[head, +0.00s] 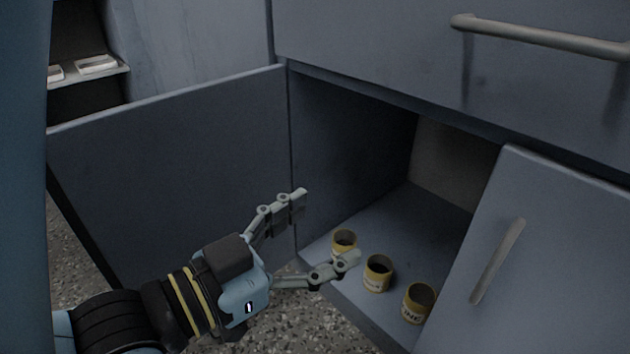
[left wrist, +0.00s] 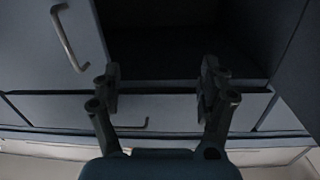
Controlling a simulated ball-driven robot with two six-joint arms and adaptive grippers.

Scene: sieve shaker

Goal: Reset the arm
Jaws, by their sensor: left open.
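My left gripper (head: 322,228) is in front of the open lower cabinet (head: 425,205) in the head view, its two fingers spread and empty. The lower finger's tip overlaps the leftmost yellow cup in the picture; whether they touch I cannot tell. The left wrist view shows the same gripper (left wrist: 160,82) with a wide gap between its fingers and a dark opening beyond. My right gripper is not in view.
Three yellow cups, left (head: 344,241), middle (head: 378,273) and right (head: 418,301), stand in a row on the cabinet floor. An open door (head: 180,165) is at left, another door (head: 545,260) at right. A drawer handle (head: 540,38) sticks out above.

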